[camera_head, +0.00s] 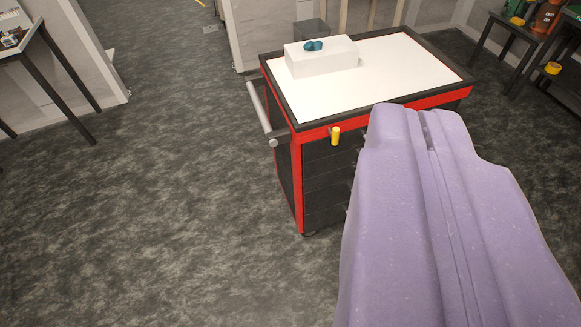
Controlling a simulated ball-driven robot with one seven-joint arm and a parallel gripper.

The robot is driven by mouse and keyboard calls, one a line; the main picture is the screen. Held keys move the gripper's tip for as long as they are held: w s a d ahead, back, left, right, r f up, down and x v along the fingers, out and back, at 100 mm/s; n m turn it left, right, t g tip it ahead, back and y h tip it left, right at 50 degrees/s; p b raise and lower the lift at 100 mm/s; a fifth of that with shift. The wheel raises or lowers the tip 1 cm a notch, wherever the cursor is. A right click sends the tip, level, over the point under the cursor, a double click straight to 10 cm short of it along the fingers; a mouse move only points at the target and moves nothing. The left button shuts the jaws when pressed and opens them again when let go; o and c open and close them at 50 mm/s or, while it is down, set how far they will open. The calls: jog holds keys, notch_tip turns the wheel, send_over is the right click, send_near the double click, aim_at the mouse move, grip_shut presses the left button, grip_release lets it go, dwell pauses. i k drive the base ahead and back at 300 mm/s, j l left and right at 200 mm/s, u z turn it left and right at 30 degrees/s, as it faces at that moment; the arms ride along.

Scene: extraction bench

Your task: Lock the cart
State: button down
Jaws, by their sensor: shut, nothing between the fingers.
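The cart (297,180) is a red and black cabinet with drawers and a white top, right of the middle. A small yellow part (335,136) sticks out from its red front edge, near the near left corner. It may be the lock, but I cannot tell its position. A grey bar handle (259,108) runs along the left side. My purple gripper (424,112) fills the lower right. It is shut and empty, and its tip appears right of the yellow part. It hides much of the cart's drawer front and right side.
A white box (320,58) with a small teal item (313,45) on it sits on the cart top. A dark-legged table (63,60) stands at left, and dark shelves (520,33) at far right. The dark carpet left of the cart is free.

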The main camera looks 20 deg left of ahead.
aim_at(333, 133)
jog(key=l+u, duration=0.3)
jog(key=l, duration=0.35)
jog(key=k+l+u, duration=0.1)
jog(key=l+u, duration=0.15)
jog(key=l, duration=0.3)
jog(key=j+z, duration=0.35)
jog(key=j, duration=0.5)
jog(key=j+z, duration=0.3)
jog(key=j, duration=0.55)
jog(key=k+j+z, duration=0.1)
jog(key=j+z, duration=0.25)
jog(key=j, duration=0.5)
jog(key=k, duration=1)
jog(key=i+j, duration=0.1)
jog(key=i, duration=0.45)
jog(key=i+j+z, duration=0.1)
jog(key=i, duration=0.45)
jog(key=i+j, duration=0.1)
jog(key=i, duration=0.45)
jog(key=i+j+z, duration=0.1)
jog(key=i, duration=0.4)
jog(key=i+j, duration=0.2)
jog(key=i, duration=0.35)
jog(key=z, duration=0.05)
